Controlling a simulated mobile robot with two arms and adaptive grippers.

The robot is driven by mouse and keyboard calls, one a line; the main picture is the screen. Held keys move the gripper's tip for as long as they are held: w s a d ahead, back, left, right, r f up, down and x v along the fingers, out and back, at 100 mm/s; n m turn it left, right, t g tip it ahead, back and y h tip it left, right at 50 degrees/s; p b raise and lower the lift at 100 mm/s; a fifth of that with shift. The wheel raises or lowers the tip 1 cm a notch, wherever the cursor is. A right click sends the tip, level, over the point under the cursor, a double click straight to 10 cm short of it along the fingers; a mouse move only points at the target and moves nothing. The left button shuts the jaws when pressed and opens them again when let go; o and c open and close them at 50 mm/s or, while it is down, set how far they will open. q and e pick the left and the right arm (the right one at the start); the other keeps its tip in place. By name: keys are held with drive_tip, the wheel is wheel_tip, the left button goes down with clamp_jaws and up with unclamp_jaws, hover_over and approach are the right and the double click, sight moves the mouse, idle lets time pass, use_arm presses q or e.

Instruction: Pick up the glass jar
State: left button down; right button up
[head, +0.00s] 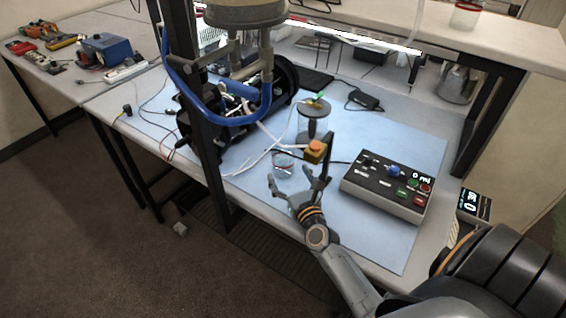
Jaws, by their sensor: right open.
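A small clear glass jar (283,163) stands on the blue mat (350,235) near the middle of the workbench. My right gripper (298,178) reaches in from the lower right, with its fingers spread apart and nothing seen between them. The jar appears just beyond the fingers, towards the left one; whether they touch it cannot be told. My left gripper is not in view.
A control box (388,184) with coloured buttons lies right of the gripper. Cables cross the mat on the left. A dark upright post (205,130) stands left. The mat's front is clear.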

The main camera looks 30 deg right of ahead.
sight(280, 152)
drive_tip(key=shift+d+p+x, duration=0.15)
drive_tip(key=shift+p+x, duration=0.2)
drive_tip(key=shift+x, duration=1.3)
drive_tip(key=shift+d+p+x, duration=0.15)
drive_tip(key=shift+p+x, duration=0.2)
drive_tip(key=shift+x, duration=1.3)
drive_tip(key=shift+s, duration=0.1)
drive_tip(key=shift+r, duration=0.1)
drive_tip(key=shift+c, duration=0.4)
drive_tip(key=c, duration=1.3)
